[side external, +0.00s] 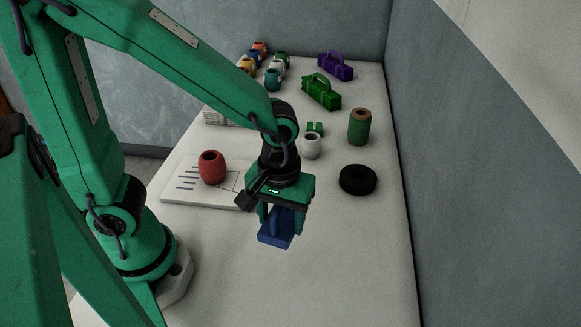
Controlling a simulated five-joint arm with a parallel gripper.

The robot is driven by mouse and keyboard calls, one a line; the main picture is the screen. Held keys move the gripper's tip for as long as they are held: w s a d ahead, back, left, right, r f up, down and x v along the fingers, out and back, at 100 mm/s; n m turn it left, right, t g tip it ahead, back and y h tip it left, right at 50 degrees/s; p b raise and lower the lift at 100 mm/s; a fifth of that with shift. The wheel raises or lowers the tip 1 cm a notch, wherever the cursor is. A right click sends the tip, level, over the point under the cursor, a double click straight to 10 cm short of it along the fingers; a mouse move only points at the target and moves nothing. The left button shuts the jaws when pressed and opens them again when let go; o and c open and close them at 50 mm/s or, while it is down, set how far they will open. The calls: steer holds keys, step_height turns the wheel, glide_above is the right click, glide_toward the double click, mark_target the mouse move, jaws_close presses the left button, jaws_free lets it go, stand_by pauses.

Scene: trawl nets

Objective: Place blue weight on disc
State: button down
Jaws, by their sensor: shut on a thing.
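A blue weight (274,238) is held in my gripper (282,215), which points down and is shut on the weight's upper part. The weight is over the pale table, toward the front; I cannot tell whether it touches the surface. A black round disc (358,180) lies flat on the table to the right of and behind my gripper, with a darker hollow in its middle. The disc has nothing on it, and the weight is apart from it.
A red pot (211,167) stands on a white marked board (185,192) at left. Behind are a white pot (311,146), a small green block (315,128), a green-brown cylinder (359,127), green (321,93) and purple (335,67) handled boxes, and several coloured pots. The front table is clear.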

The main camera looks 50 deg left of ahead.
steer(key=w+d+r+n, duration=0.1)
steer(key=w+r+n, duration=0.1)
steer(key=w, duration=2.1)
steer(key=shift+w+d+r, duration=0.2)
steer(key=shift+w+r, duration=0.15)
steer(key=shift+r, duration=0.3)
glide_above(359, 175)
step_height(359, 175, down, 7)
steer(key=shift+f, duration=2)
steer(key=shift+f, duration=0.15)
